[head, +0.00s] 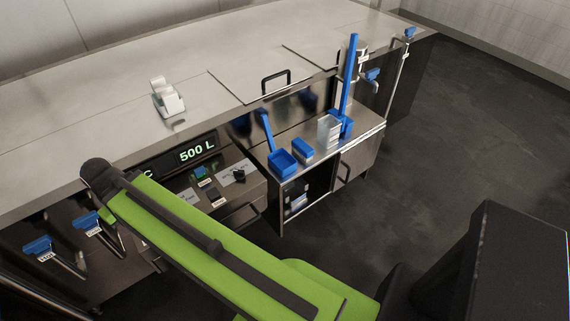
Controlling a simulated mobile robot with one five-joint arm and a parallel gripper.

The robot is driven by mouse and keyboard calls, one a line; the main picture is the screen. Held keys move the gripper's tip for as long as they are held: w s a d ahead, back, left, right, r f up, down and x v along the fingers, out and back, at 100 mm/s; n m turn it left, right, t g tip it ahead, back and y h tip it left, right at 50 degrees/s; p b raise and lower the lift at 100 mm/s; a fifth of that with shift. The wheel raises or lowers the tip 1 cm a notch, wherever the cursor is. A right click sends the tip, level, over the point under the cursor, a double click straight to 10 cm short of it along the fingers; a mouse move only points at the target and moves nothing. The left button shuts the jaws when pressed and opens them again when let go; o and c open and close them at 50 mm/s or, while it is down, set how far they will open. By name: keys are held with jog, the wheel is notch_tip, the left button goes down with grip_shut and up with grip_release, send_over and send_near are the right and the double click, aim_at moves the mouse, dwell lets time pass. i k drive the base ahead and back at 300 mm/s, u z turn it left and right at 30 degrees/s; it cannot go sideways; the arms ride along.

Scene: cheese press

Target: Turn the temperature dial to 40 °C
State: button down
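The control panel (243,194) is on the front of the steel vat, left of centre. Its display reads "500 L" (197,149). Left of that, a second display (147,173) shows only a "C"; my green arm hides the rest. A black knob (238,175) sits on a pale label plate at the panel's right. I cannot tell whether this is the temperature dial, and its setting is too small to read. My arm crosses in front of the panel's left part. My gripper does not show; the arm ends in view at a dark joint.
Blue-handled valves (38,246) are at the lower left. A steel side cabinet (357,157) right of the panel holds blue tubs (283,163) and clear containers (328,131). A white holder (167,97) stands on the vat top. Dark floor (465,130) is open at right.

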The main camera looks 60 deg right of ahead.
aim_at(240, 175)
jog(key=z, duration=0.8)
jog(key=k, duration=0.5)
jog(key=z, duration=0.35)
jog(key=i, duration=0.5)
jog(key=z, duration=0.75)
jog(key=k, duration=0.1)
jog(key=u, duration=3.05)
jog(key=k, duration=0.6)
jog(key=z, duration=0.5)
